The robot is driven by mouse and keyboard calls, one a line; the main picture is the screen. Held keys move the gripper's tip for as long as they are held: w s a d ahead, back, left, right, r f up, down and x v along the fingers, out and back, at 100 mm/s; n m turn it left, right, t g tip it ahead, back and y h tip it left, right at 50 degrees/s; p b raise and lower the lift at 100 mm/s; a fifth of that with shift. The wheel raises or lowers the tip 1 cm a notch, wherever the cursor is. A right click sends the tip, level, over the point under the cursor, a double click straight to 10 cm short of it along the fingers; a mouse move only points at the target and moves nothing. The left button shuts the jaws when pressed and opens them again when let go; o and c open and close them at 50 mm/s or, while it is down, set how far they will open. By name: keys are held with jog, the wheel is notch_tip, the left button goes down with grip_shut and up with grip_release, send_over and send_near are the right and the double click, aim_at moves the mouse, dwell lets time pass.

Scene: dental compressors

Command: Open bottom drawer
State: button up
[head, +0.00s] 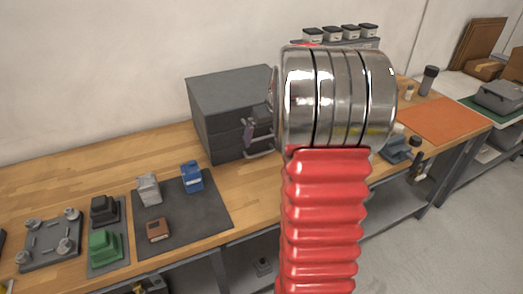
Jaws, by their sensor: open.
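A dark grey drawer cabinet (222,105) stands on the wooden workbench against the wall, left of my arm. Its bottom drawer (226,150) looks closed, though the right part of the front is hidden. A light metal handle (260,154) shows low on the front. My gripper (251,130) is just in front of the cabinet, above that handle, and is open. Only part of it shows beside my large silver and red arm links. I cannot tell whether it touches the cabinet or handle.
A dark mat (190,225) holds a blue block (191,176), a grey block (148,188) and a brown block (157,230). A green part (104,245) stands left of it. Several lidded tubs (340,32) are behind my arm. The bench (90,163) is bare left of the cabinet.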

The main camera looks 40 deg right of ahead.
aim_at(262, 153)
jog(key=x, duration=0.9)
jog(key=shift+w+f, duration=0.15)
jog(key=shift+f, duration=0.1)
jog(key=shift+c, duration=0.5)
jog(key=shift+d, duration=0.1)
jog(key=c, duration=1.1)
